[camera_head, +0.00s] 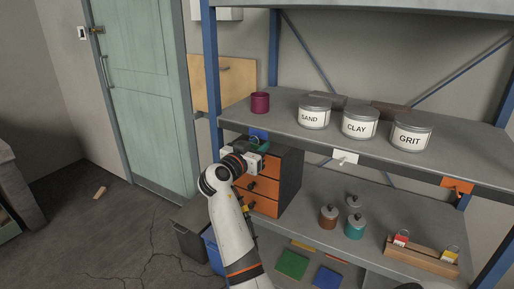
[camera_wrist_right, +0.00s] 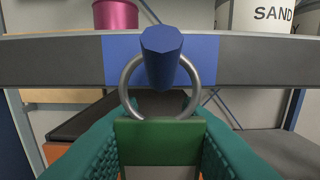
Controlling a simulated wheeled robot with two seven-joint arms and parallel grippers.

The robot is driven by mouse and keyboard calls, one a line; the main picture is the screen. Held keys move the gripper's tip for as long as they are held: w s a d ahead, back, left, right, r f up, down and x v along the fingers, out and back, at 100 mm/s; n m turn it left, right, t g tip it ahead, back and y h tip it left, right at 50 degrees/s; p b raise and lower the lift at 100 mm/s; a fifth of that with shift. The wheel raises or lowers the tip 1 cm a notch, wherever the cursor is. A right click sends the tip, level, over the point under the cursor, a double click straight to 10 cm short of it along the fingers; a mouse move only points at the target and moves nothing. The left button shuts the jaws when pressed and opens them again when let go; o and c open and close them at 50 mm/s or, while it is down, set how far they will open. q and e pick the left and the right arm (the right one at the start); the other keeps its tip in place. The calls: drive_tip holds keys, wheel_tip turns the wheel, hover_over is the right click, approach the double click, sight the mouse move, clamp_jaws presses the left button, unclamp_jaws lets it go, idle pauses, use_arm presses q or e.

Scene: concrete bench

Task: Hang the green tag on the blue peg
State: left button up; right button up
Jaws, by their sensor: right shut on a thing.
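The blue peg (camera_wrist_right: 162,55) sticks out from a blue plate on the shelf's front edge; in the head view the blue mount (camera_head: 258,134) shows just beyond my right gripper (camera_head: 261,149). The right gripper's teal fingers are shut on the green tag (camera_wrist_right: 160,128), which hangs below a metal ring (camera_wrist_right: 129,90). The ring is at the peg. Its sides show left and right of the peg, and its top is hidden behind the peg's end. I cannot tell whether the ring bears on the peg. My left gripper is not in view.
A white peg mount (camera_head: 344,157) and an orange one (camera_head: 457,186) are farther right on the same edge. A purple cup (camera_head: 260,102) and labelled tins (camera_head: 314,113) stand above. An orange drawer unit (camera_head: 262,187) is below. A wooden rack (camera_head: 421,259) holds red and yellow tags.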

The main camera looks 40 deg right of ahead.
idle(0.3)
drive_tip(key=o, duration=1)
drive_tip(key=shift+o, duration=0.2)
drive_tip(key=shift+a, duration=0.1)
